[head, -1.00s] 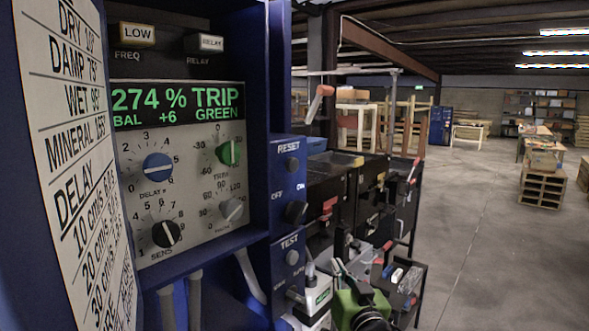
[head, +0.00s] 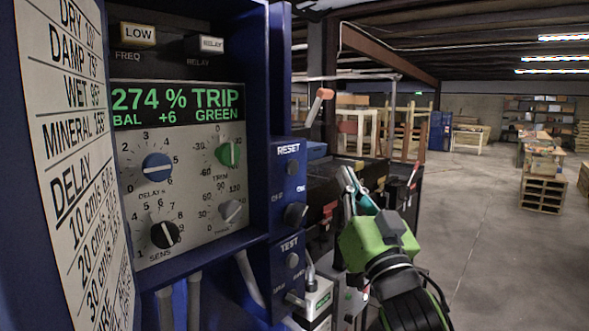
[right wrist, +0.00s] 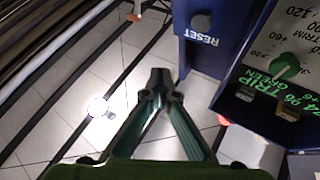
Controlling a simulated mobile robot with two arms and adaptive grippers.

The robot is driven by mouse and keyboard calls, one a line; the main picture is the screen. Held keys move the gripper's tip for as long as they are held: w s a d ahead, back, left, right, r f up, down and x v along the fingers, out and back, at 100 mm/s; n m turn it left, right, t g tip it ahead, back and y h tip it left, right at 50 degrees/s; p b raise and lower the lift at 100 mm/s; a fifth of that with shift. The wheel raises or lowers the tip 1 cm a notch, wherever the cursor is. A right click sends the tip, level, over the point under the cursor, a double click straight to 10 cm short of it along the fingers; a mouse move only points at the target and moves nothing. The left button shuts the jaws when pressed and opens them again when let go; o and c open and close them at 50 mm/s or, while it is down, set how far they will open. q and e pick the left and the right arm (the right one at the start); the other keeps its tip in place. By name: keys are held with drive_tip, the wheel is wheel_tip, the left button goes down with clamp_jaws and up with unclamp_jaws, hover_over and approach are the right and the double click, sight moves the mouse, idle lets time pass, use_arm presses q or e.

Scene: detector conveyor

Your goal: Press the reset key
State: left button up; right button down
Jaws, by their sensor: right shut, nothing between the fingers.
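The reset key (head: 292,167) is a dark round button under the word RESET on the blue box at the right side of the detector panel. In the right wrist view the key (right wrist: 201,22) shows at the top, with the RESET label upside down below it. My right gripper (head: 347,174) is shut and empty, to the right of the key at about its height in the head view. In the right wrist view its closed fingertips (right wrist: 161,78) are apart from the key, below and left of it. My left gripper is not in view.
The display (head: 180,103) reads 274 % TRIP, BAL +6 GREEN. Below RESET are a dark knob (head: 295,214) and a TEST button (head: 292,260). A cart with tools (head: 375,185) stands behind my right gripper. Open floor (head: 490,230) lies at right.

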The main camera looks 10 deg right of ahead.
sight(298, 162)
drive_tip(key=shift+w+a, duration=0.1)
drive_tip(key=w+a+b, duration=0.1)
drive_tip(key=w+a, duration=0.5)
drive_tip(key=shift+b, duration=0.4)
drive_tip(key=shift+w+a, duration=0.1)
idle(1.3)
drive_tip(key=shift+w+a, duration=0.25)
drive_tip(key=shift+a, duration=0.05)
drive_tip(key=shift+w+a, duration=0.3)
drive_tip(key=shift+w, duration=0.05)
idle(0.9)
drive_tip(key=shift+s+d, duration=0.1)
drive_tip(key=shift+d, duration=0.05)
drive_tip(key=shift+s+d, duration=0.5)
drive_tip(key=shift+s, duration=0.05)
drive_tip(key=shift+d, duration=0.1)
